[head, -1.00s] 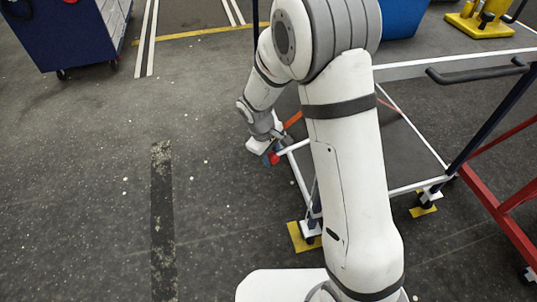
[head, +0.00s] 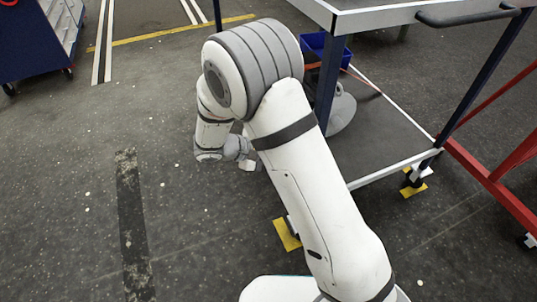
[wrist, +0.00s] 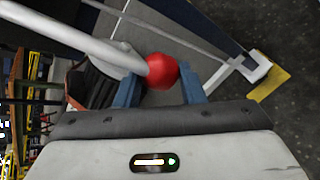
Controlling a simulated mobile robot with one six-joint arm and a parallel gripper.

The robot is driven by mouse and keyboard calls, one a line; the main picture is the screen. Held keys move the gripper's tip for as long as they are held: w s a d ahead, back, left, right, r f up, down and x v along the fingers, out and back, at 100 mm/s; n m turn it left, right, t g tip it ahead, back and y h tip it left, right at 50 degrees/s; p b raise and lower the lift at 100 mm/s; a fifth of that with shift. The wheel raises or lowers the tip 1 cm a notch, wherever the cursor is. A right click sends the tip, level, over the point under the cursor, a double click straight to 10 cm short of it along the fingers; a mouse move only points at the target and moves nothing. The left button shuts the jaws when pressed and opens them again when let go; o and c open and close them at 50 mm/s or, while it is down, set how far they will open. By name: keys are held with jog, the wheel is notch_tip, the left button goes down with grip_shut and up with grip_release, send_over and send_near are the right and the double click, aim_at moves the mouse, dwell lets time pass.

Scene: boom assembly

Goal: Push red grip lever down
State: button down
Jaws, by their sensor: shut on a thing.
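The red grip lever shows in the wrist view as a round red knob (wrist: 162,71) on the end of a pale rod (wrist: 65,35) that runs to the upper left. My gripper (wrist: 160,88) has its two blue fingers on either side of the knob and is shut on it. In the head view the knob and the fingertips are hidden behind my arm; only the wrist links show, left of the trolley and low over the floor.
A trolley with a white-edged top (head: 400,17) and dark posts stands at the right. A blue bin (head: 316,42) and a grey rounded thing (head: 342,112) are behind my arm. A red frame (head: 495,187) is at far right. A blue cabinet (head: 36,40) stands upper left. Floor at left is clear.

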jog(key=shift+w+d+f+b, duration=0.2)
jog(key=shift+d+f+b, duration=0.1)
jog(key=shift+d, duration=0.4)
jog(key=c, duration=0.9)
grip_release()
jog(key=shift+r, duration=0.1)
jog(key=p+v, duration=0.2)
jog(key=v, duration=0.5)
jog(key=shift+s+a+r+p, duration=0.1)
jog(key=shift+a+r+p, duration=0.05)
jog(key=shift+a+p, duration=0.2)
